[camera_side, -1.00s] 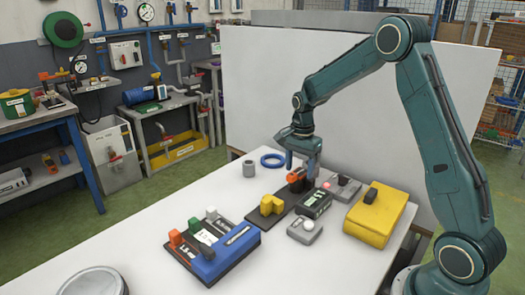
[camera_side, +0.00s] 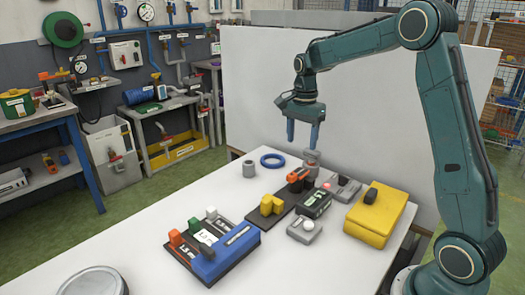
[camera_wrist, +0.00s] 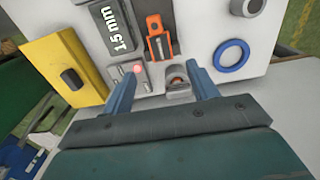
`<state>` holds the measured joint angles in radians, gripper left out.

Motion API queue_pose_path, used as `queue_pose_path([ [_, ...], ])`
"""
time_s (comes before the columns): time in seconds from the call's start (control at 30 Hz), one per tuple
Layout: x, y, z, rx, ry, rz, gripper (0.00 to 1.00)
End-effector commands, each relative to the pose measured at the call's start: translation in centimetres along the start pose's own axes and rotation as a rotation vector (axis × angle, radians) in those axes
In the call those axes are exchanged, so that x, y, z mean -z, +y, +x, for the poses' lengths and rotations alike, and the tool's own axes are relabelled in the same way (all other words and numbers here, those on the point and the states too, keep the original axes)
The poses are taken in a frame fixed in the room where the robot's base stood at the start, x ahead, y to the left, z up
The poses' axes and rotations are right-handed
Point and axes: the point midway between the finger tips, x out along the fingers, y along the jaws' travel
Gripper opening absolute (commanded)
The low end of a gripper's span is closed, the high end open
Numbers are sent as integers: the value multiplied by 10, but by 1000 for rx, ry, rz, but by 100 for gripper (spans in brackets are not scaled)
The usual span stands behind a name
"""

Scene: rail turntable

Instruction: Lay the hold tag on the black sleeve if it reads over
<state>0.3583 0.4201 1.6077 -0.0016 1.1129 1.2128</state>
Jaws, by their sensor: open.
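My gripper (camera_side: 303,144) is open and empty above the far end of the dark rail (camera_side: 262,217). In the wrist view its two fingers (camera_wrist: 162,80) are spread apart, with a small grey round piece (camera_wrist: 177,84) beyond and between them. That piece also shows in the side view (camera_side: 311,157), just past the orange clamp (camera_side: 299,176). A black readout (camera_wrist: 114,25) shows what looks like "1.5 mm". I cannot tell for sure which piece is the black sleeve.
A yellow box with a black knob (camera_side: 375,215) is at right. A grey box with a white button (camera_side: 304,230) and one with a red light (camera_side: 342,188) stand beside the readout. A blue ring (camera_side: 272,160) and grey cylinder (camera_side: 249,168) lie at the back.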

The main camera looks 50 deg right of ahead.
Motion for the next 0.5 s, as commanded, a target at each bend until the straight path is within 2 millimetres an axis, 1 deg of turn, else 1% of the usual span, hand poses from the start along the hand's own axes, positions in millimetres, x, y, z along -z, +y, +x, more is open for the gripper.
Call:
queue_pose_path([
  [0.03,0,-1,-7,3,1,0,59],
  [0.1,0,-1,-14,1,0,0,59],
  [0.2,0,0,-21,1,0,0,59],
  [0.33,0,0,-25,0,0,0,59],
  [0.5,0,0,-26,0,0,0,59],
])
